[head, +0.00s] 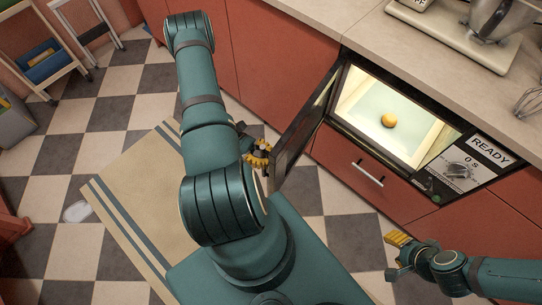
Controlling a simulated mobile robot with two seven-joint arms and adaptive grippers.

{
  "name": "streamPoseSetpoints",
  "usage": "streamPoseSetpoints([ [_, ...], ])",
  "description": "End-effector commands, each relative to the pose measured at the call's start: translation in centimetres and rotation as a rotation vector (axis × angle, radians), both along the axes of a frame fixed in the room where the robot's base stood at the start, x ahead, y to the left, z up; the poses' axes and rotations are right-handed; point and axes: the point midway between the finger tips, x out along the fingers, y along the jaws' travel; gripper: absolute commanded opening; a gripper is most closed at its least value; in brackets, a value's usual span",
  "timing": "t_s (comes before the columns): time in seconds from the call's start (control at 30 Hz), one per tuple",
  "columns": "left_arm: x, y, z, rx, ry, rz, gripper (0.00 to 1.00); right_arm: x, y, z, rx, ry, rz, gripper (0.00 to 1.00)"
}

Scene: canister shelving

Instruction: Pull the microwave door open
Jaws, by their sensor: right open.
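The microwave (478,176) is built in under the counter at the right. Its dark door (300,132) stands swung wide open, out to the left of the lit cavity. My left gripper (260,153), with yellow fingers, is beside the door's outer side, close to its free edge. My arm hides part of it, and I cannot tell whether it touches the door or is open or shut. My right gripper (396,255) is open and empty, low in front of the red cabinets, apart from the door.
A yellow round object (389,121) lies inside the cavity. A mixer (492,22) and a whisk (528,100) are on the counter (400,56). A drawer (362,172) sits below the microwave. A striped rug (128,190) lies on the checkered floor.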

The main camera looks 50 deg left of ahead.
Motion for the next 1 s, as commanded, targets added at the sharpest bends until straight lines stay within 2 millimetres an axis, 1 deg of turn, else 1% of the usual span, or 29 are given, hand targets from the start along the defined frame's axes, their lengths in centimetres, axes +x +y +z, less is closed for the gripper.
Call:
streamPoseSetpoints([
  [0.03,0.0,0.0,0.0,0.000,-0.001,-0.001,0.03,0.0,0.0,0.0,0.000,0.001,0.001,0.47],
  [0.07,0.0,0.0,0.0,0.000,-0.001,-0.002,0.14,0.0,0.0,0.0,0.000,0.000,0.000,0.47],
  [0.1,-0.1,0.0,0.0,0.000,0.000,-0.002,0.28,0.0,0.0,0.0,0.000,0.000,0.000,0.47],
  [0.13,-0.1,0.0,0.0,0.000,0.000,-0.002,0.38,0.0,0.0,0.0,0.000,0.000,0.001,0.47],
  [0.17,-0.1,0.0,0.0,0.000,0.001,-0.003,0.47,0.0,0.0,0.0,0.000,0.000,0.001,0.47],
  [0.43,-0.2,0.0,0.0,-0.001,0.003,-0.004,0.47,0.0,0.0,0.0,0.000,0.000,0.000,0.47],
  [0.57,-0.5,0.9,-0.1,0.001,0.001,-0.003,0.47,0.0,0.0,0.0,0.000,0.000,0.000,0.47],
  [0.67,-1.1,2.4,-0.1,0.002,0.003,-0.003,0.47,0.0,0.0,0.0,0.000,0.000,0.000,0.47],
  [0.9,-2.7,7.0,-0.1,0.003,0.002,-0.002,0.47,0.0,0.0,0.0,0.000,0.000,0.000,0.47],
  [1.0,-3.3,8.6,0.0,0.003,0.002,-0.004,0.47,0.0,0.0,0.0,0.000,0.000,0.000,0.47],
])
